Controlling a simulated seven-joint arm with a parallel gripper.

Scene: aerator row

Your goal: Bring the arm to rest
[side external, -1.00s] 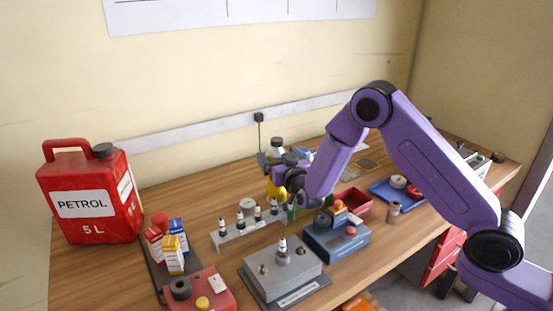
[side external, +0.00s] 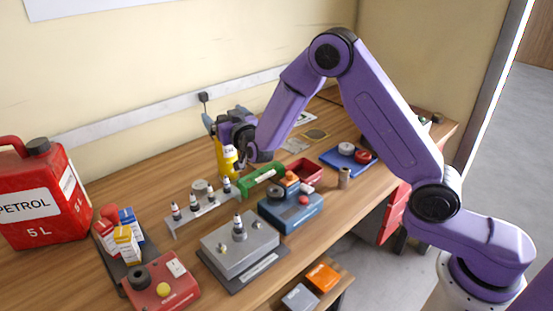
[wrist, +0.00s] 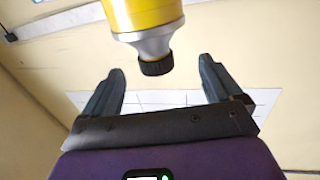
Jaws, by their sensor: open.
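My gripper (wrist: 162,88) is open in the wrist view, with its two dark fingers wide apart and nothing between their tips. A yellow bottle (wrist: 142,14) with a grey cone and black cap appears cap-down at the top of that view, beyond the fingers; I see no contact. In the side view my arm is raised and bent over the bench, with the hand (side external: 237,130) at the back. The yellow bottle (side external: 229,161) stands there, partly hidden by the hand. The fingertips are hard to make out in that view.
A pale rack (side external: 206,209) holds several small black-and-white pieces. Nearby are a grey block fixture (side external: 240,252), a blue device (side external: 291,213), a green holder (side external: 262,181) and a red tray (side external: 308,169). A red petrol can (side external: 40,190) stands at left. The wall is close behind.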

